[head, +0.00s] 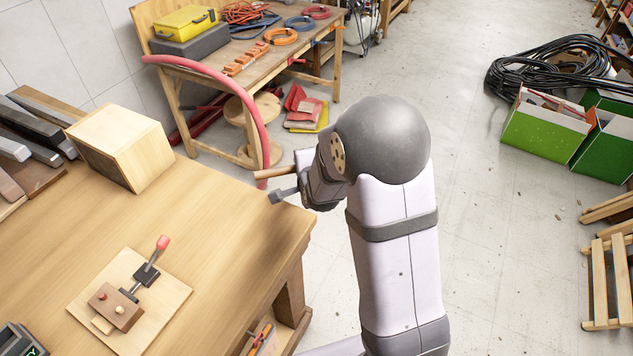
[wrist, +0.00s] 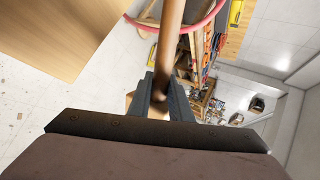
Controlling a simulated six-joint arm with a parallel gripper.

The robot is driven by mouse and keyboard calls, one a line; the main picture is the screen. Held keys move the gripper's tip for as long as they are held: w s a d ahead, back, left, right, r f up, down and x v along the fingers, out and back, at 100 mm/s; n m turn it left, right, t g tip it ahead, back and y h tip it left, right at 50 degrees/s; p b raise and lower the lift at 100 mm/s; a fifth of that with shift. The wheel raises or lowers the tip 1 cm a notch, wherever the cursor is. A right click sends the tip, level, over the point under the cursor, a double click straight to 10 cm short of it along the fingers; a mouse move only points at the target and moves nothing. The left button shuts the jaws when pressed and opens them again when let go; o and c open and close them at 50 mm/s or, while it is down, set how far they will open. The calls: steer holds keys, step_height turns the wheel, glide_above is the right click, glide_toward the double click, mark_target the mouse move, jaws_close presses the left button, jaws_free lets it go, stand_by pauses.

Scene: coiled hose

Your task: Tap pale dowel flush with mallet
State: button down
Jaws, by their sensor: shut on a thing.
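My gripper (head: 288,184) is past the right edge of the near workbench, in the air. In the wrist view its dark jaws (wrist: 161,88) are shut on a brown wooden rod (wrist: 171,40), which looks like the mallet's handle. The rod (head: 270,173) also shows in the head view, pointing left; I cannot make out a mallet head. A brown block (head: 116,307) lies on a pale board (head: 171,290) on the bench, well away from my gripper. Two small round ends, one reddish (head: 102,295) and one pale (head: 120,310), show on its top. Their height is too small to tell.
A red-tipped lever clamp (head: 150,264) stands at the block. A wooden box (head: 122,148) and dark bars (head: 35,125) occupy the bench's back left. The bench's middle is clear.

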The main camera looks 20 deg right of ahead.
steer(key=w+a+r, duration=0.2)
steer(key=a+r, duration=0.1)
steer(key=a, duration=0.4)
steer(key=w+a+r, duration=0.3)
steer(key=a, duration=0.4)
steer(key=s+a+r+y+p, duration=0.1)
steer(key=s+a+p, duration=0.15)
steer(key=a, duration=1.25)
steer(key=s+a+f+n+y, duration=0.1)
steer(key=s+a+f+n, duration=0.1)
steer(key=s+a, duration=2.1)
steer(key=s+f, duration=0.1)
steer(key=s, duration=0.1)
steer(key=shift+s+a+p, duration=0.3)
steer(key=shift+s+p, duration=0.1)
steer(key=shift+f+b, duration=1.75)
steer(key=shift+f, duration=0.45)
